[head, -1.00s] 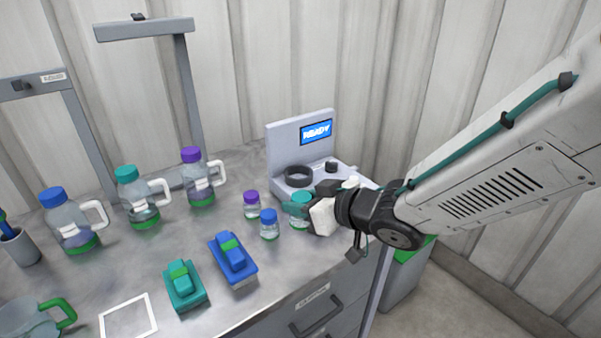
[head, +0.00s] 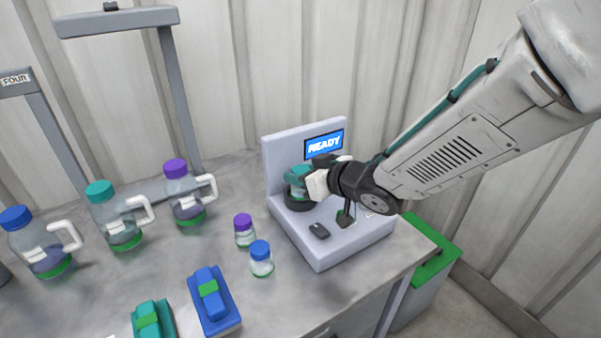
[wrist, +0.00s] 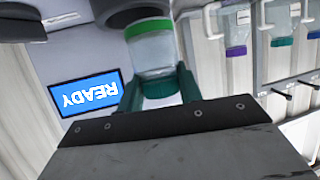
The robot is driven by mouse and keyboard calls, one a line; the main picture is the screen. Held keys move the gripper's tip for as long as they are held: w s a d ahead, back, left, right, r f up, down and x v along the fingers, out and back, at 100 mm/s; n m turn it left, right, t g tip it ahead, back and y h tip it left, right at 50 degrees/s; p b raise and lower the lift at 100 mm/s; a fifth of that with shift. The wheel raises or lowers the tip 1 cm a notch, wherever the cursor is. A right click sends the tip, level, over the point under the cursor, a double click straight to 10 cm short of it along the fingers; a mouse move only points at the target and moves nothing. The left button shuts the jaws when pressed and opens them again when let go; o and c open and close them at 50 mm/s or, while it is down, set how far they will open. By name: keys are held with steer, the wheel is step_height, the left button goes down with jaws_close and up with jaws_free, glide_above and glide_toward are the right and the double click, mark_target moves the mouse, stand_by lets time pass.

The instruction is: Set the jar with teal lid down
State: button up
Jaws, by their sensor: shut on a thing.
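The jar with teal lid (wrist: 154,55) is clear with a green base, and it shows upside down in the wrist view. My gripper (wrist: 160,90) is shut on it, with teal fingers at both sides of the lid. In the head view my gripper (head: 302,178) holds it over the dark round ring (head: 299,204) of the grey machine (head: 322,248). The ring also shows in the wrist view (wrist: 122,12), close to the jar's base. I cannot tell whether the base touches it.
The machine's screen (head: 325,145) reads READY and stands just behind my gripper. A purple-lidded jar (head: 244,231) and a blue-lidded jar (head: 261,260) stand left of the machine. Several handled bottles stand further left. A blue block (head: 213,302) lies in front.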

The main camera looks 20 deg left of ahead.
steer(key=shift+w+a+f, duration=0.1)
steer(key=shift+w+a, duration=0.1)
steer(key=shift+w, duration=0.3)
steer(key=shift+w+a, duration=0.2)
steer(key=shift+w, duration=0.3)
steer(key=shift+w+f, duration=0.1)
steer(key=shift+a+f, duration=0.1)
steer(key=shift+f, duration=1.5)
steer(key=shift+f, duration=0.1)
steer(key=o, duration=1)
steer(key=v, duration=1.2)
